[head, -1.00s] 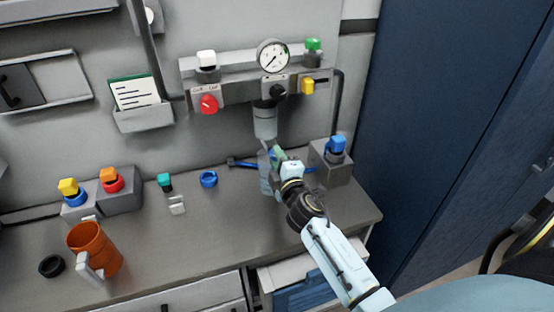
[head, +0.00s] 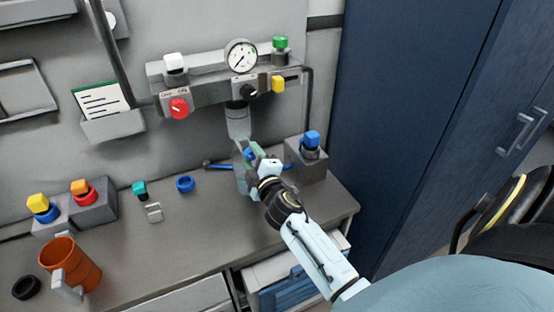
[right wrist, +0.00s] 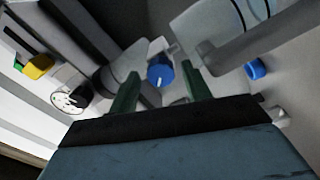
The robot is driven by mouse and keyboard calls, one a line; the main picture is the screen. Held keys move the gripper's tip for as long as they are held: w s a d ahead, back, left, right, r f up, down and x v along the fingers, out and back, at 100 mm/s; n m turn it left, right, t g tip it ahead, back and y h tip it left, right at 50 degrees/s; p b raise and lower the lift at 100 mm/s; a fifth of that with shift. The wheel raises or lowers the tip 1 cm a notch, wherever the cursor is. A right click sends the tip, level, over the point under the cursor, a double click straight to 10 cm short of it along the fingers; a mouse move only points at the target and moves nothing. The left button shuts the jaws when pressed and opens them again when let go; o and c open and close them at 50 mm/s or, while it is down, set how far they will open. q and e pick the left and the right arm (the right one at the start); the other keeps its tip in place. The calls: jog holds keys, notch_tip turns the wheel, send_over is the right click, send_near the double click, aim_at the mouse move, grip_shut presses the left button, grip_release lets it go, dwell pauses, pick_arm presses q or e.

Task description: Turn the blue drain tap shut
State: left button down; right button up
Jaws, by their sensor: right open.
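The blue drain tap (right wrist: 160,76) is a round knob with a white mark on its face, in the middle of the right wrist view. In the head view it is mostly hidden by my right gripper (head: 251,154), below the clear bowl (head: 238,122) under the panel. My left gripper is not in view.
A panel with a gauge (head: 241,56), a red knob (head: 179,107) and a yellow knob (head: 278,84) is above. A clear container (head: 243,183) stands beneath the gripper. A grey block with a blue cap (head: 311,140) is to the right, and a blue ring (head: 185,184) lies left.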

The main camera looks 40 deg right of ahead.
jog(key=m, duration=0.4)
jog(key=shift+m+p, duration=0.3)
jog(key=shift+m, duration=0.1)
jog(key=m, duration=0.3)
jog(key=shift+m, duration=0.4)
jog(key=m, duration=0.3)
jog(key=shift+p, duration=0.35)
jog(key=m, duration=0.4)
jog(key=shift+d, duration=0.1)
jog(key=v, duration=1.3)
jog(key=s+a+f+n+g+y+b, duration=0.1)
jog(key=s+f+g, duration=0.4)
jog(key=f, duration=0.7)
jog(key=s+a+f+n+g+y+b, duration=0.1)
jog(key=s+a+f+n+g, duration=0.2)
jog(key=f, duration=0.9)
jog(key=shift+s+a+f+g+y+b, duration=0.35)
jog(key=shift+s+a+g, duration=0.85)
jog(key=shift+s+g, duration=0.6)
jog(key=shift+s+r+t, duration=0.1)
jog(key=shift+t, duration=0.2)
